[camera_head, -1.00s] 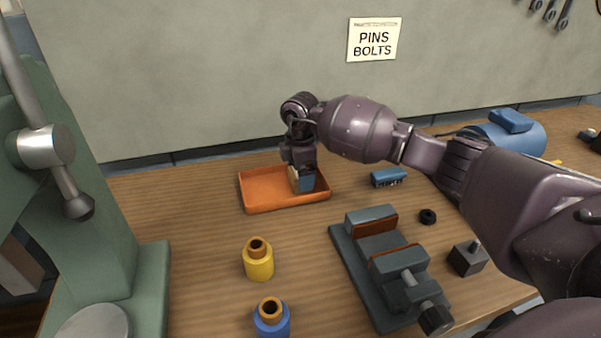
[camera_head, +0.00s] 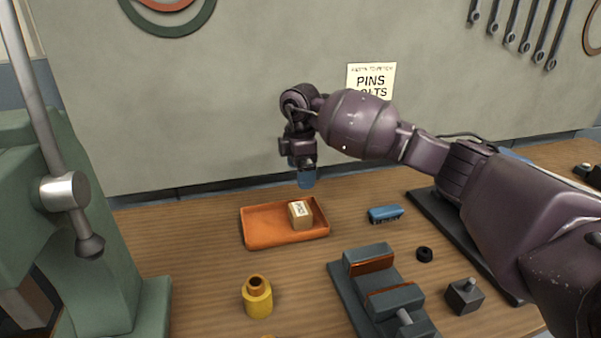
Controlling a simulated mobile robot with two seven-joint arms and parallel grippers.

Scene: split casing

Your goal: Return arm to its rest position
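My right arm reaches in from the right. Its gripper (camera_head: 303,176) with blue fingertips hangs above the back of the orange tray (camera_head: 262,236), clear of everything. It looks open and holds nothing, though the near finger hides most of the gap. A small tan block with a label (camera_head: 300,214) sits inside the tray at its right side, below the gripper. My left gripper is not in view.
A green machine (camera_head: 90,230) with a lever stands at the left. A yellow cylinder (camera_head: 257,300), a grey vise (camera_head: 375,290), a blue brush-like item (camera_head: 385,214), a black ring (camera_head: 424,254) and a dark block (camera_head: 464,296) are on the bench. The wall is behind.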

